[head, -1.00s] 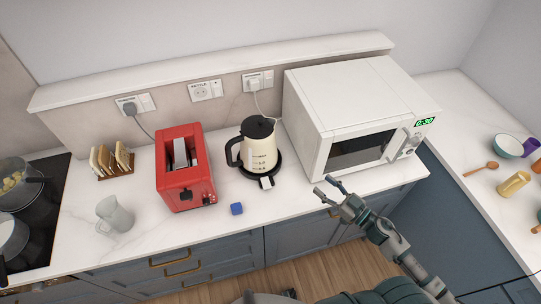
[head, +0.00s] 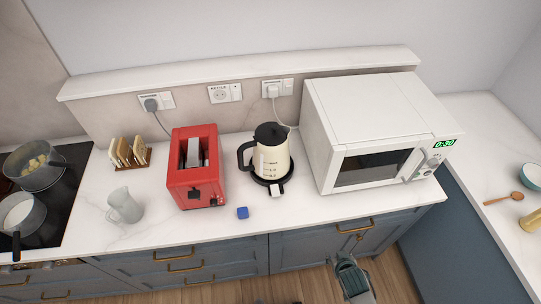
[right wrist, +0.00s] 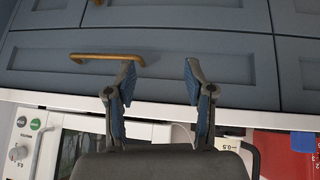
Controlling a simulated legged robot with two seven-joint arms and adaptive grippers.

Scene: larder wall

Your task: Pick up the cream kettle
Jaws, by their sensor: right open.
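The cream kettle (head: 272,160) has a black lid and a black handle on its left. It stands upright on its dark base on the counter, between the red toaster and the microwave. In the right wrist view a strip of the kettle (right wrist: 229,144) shows low right, partly hidden by my gripper. My right gripper (head: 346,258) is at the bottom of the head view, in front of the counter and apart from the kettle. In the right wrist view the jaws (right wrist: 160,66) are open and empty, before the blue drawer fronts. My left gripper is out of view.
The red toaster (head: 195,178) is left of the kettle and the white microwave (head: 370,110) right. A grey jug (head: 124,205), toast rack (head: 130,153) and hob pans stand further left. The counter's front strip is mostly clear.

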